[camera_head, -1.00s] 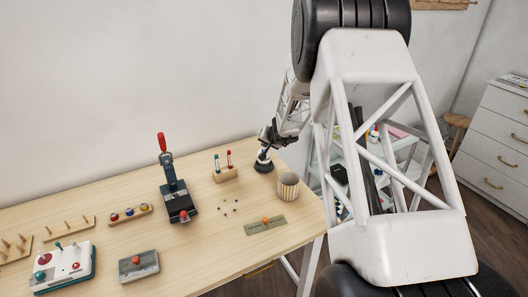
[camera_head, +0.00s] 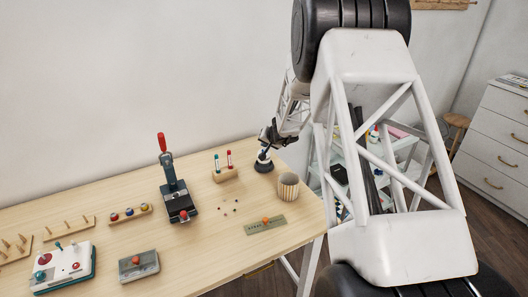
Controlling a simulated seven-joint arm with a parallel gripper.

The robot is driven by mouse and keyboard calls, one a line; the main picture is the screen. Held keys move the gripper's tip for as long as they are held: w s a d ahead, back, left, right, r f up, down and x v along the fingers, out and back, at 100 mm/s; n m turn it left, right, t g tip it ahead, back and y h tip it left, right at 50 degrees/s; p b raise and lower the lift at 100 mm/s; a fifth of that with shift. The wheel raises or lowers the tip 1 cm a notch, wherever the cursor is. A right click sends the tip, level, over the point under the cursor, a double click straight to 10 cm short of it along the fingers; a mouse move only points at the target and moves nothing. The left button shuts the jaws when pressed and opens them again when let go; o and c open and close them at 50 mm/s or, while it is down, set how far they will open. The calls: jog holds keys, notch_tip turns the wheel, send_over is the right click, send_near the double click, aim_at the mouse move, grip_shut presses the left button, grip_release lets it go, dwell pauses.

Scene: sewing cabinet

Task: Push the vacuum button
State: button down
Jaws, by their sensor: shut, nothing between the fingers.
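My gripper (camera_head: 265,146) is at the back right of the table, small in the head view. It points down, with its fingertips just above or at the top of a small item with a round dark base (camera_head: 264,166). The fingers look shut; I cannot tell if they touch it.
A striped cup (camera_head: 288,187) stands just right of and in front of my gripper. A black press (camera_head: 174,192) with a red handle stands mid-table. Small beads lie scattered between.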

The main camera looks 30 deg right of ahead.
jog(key=shift+f, duration=0.6)
dwell(0.8)
jog(key=shift+r, duration=0.55)
jog(key=shift+r, duration=0.15)
jog(key=shift+r, duration=2.9)
